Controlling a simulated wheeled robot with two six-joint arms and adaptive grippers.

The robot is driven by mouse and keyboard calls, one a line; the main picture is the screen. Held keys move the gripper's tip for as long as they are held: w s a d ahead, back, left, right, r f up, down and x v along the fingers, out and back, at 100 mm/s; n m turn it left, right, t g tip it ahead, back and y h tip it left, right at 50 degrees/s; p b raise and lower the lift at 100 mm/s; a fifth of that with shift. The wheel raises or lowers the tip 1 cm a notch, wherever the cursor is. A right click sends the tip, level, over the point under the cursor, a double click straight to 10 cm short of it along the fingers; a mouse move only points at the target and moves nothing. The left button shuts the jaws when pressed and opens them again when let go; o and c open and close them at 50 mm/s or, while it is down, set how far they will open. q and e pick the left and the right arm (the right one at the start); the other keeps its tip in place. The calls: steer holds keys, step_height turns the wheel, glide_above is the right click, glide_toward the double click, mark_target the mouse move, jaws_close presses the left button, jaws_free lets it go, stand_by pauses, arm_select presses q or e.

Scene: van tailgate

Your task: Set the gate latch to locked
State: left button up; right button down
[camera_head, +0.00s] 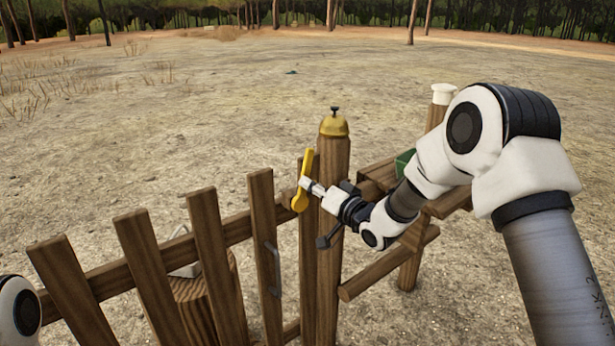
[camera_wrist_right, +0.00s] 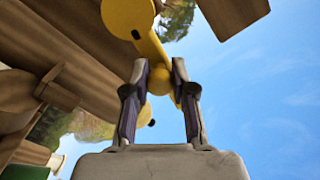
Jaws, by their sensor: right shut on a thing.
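The yellow gate latch (camera_head: 308,162) is a lever on the wooden gate, beside the tall post. It stands nearly upright, with its rounder end low and its narrower end up. In the right wrist view the latch (camera_wrist_right: 150,45) runs down between the fingers, with a yellow knob there. My right gripper (camera_head: 307,185) comes from the right and is shut on the latch near its middle. The right wrist view shows its two fingers (camera_wrist_right: 160,80) on either side of the yellow part. My left gripper is out of view; only a bit of my left arm shows at the lower left edge.
A brass bell (camera_head: 334,126) sits on the post (camera_head: 333,160). The slatted gate (camera_head: 208,250) has a grey pull handle (camera_head: 272,268). A stump (camera_head: 195,305) stands behind it. A green object (camera_head: 404,161) rests by the rails right of the post. Open dry ground lies beyond.

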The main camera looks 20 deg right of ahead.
steer(key=shift+w+d+r+m+p, duration=0.15)
steer(key=shift+d+m+p, duration=0.4)
steer(key=shift+m, duration=0.45)
steer(key=w+d+f+m+p, duration=0.1)
steer(key=d+f+m+p, duration=0.2)
steer(key=m, duration=1)
steer(key=shift+w+f, duration=0.15)
steer(key=shift+f, duration=1.3)
steer(key=shift+d+m, duration=0.1)
steer(key=shift+m, duration=0.2)
steer(key=c, duration=0.9)
jaws_free()
steer(key=shift+f, duration=0.1)
steer(key=shift+c, duration=0.2)
